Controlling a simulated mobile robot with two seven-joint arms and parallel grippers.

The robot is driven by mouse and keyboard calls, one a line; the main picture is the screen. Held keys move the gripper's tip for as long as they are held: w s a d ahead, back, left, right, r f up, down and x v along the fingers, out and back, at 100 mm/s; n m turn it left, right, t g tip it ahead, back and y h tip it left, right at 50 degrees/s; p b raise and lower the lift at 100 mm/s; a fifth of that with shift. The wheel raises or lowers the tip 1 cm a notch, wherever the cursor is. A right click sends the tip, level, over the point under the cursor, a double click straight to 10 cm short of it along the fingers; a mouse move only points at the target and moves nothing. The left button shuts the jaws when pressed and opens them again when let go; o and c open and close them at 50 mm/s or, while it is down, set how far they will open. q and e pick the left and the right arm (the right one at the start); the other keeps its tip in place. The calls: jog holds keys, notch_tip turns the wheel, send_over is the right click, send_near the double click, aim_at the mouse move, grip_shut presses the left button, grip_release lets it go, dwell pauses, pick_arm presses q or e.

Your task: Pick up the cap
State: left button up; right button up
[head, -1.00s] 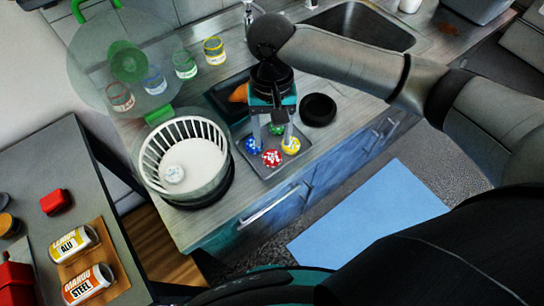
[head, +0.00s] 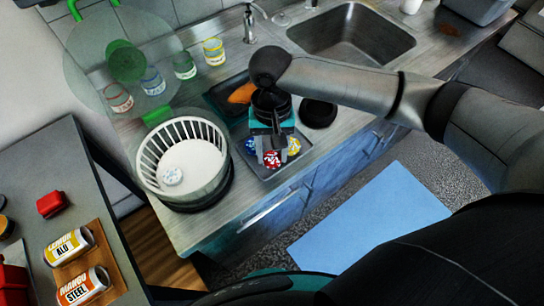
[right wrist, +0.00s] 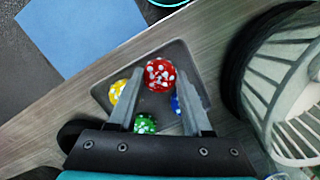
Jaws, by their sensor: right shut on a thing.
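A red cap with white spots (head: 272,158) is at the front of a small dark tray (head: 270,175) on the counter. It also shows in the right wrist view (right wrist: 159,75), between the fingertips of my right gripper (right wrist: 160,84). The right gripper (head: 271,152) points down into the tray and is shut on the red cap. A blue cap (head: 250,146) and a yellow cap (head: 294,147) lie beside the fingers. A green cap (right wrist: 145,124) shows in the right wrist view, mostly hidden in the head view. My left gripper is out of view.
A white slatted basket (head: 146,165) with a small white round thing (head: 172,176) inside stands left of the tray. A black round dish (head: 318,113) lies right of it. Several labelled glasses (head: 184,66) stand behind. A sink (head: 350,35) is at the back right.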

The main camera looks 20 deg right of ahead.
grip_shut()
jog(key=shift+r, duration=0.1)
